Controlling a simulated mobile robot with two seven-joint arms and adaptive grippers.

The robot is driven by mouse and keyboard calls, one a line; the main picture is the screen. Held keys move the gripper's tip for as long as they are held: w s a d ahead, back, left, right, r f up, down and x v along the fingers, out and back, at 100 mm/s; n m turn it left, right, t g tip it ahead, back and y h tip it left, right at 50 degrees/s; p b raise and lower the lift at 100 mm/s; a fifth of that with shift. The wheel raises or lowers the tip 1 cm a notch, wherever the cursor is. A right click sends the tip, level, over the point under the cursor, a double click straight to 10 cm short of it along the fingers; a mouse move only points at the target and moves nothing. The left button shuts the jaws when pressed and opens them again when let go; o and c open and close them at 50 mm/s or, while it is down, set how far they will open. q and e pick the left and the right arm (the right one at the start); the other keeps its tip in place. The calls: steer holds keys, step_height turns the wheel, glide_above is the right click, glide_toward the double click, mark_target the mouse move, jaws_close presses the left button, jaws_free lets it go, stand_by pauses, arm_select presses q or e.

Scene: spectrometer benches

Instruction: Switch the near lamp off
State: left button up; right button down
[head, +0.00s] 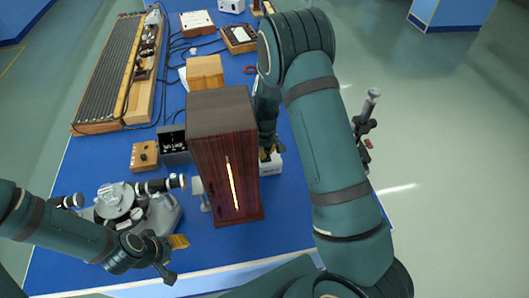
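A tall dark wooden box (222,140) stands near the front of the blue table. A bright vertical slit (232,183) glows on its front face, so a light is on inside. A small white box (271,163) stands against its right side, partly covered. My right gripper (266,150) points down between the wooden box and my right arm, close to the white box. Its fingertips are too dark and small to tell open from shut, and I cannot tell whether it touches. My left gripper (165,262) is low at the left, apart from the wooden box; its finger opening is unclear.
A spectrometer (118,203) stands left of the wooden box. Behind are a black meter box (174,146), a small wooden box (145,155), a wooden block (205,73) and a long ribbed rack (108,70). A grey cylinder (373,96) shows right of my arm.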

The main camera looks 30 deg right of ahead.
arm_select(q)
steer(key=shift+f+b, duration=0.55)
arm_select(e)
steer(key=shift+f, duration=0.7)
arm_select(q)
steer(key=shift+r+p, duration=2.3)
steer(key=shift+p, duration=0.05)
arm_select(e)
steer(key=shift+r, duration=3.55)
